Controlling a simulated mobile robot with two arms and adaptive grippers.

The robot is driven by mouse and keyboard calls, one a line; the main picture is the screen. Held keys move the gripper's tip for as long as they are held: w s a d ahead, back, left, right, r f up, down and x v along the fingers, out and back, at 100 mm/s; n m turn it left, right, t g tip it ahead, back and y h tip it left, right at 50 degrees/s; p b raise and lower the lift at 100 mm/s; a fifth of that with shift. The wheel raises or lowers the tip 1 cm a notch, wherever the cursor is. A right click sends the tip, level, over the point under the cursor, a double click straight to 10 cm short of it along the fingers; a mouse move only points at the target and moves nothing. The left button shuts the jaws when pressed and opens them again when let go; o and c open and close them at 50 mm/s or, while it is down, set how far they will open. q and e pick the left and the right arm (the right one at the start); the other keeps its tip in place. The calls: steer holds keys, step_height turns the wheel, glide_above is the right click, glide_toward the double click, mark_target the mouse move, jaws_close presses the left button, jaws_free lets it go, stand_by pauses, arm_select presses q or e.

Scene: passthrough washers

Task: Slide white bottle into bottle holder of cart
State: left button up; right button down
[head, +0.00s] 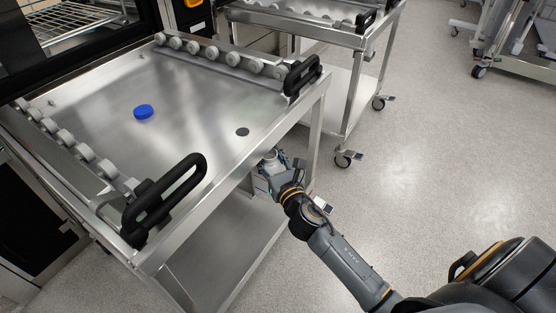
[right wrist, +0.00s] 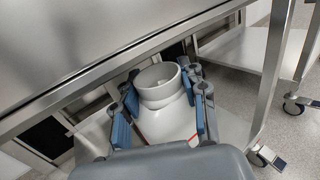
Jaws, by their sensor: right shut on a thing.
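The white bottle (right wrist: 163,115) has a wide open neck and a line of red on its body. In the right wrist view it sits between the two blue-padded fingers of my right gripper (right wrist: 163,82), which is shut on it. In the head view my right gripper (head: 272,170) is low beside the cart's front edge, just below the level of its top, and partly hides the bottle (head: 270,156). The steel cart (head: 190,100) stands at the left. I cannot make out the bottle holder; it may be hidden by the gripper or cart edge. My left gripper is not in view.
A blue cap (head: 144,111) and a dark disc (head: 242,131) are on the cart's top. Black handles (head: 165,200) and (head: 303,76) rise at its corners, with rollers along its sides. A second cart (head: 300,25) stands behind.

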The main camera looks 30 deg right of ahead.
arm_select(q)
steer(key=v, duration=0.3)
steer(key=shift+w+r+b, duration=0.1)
steer(key=shift+b, duration=0.3)
arm_select(e)
steer(key=w+a, duration=0.1)
steer(key=w, duration=0.1)
steer(key=w+a, duration=0.1)
steer(key=w, duration=0.1)
steer(key=w+a, duration=0.2)
steer(key=w, duration=0.1)
steer(key=shift+r, duration=0.1)
steer(key=shift+r, duration=0.1)
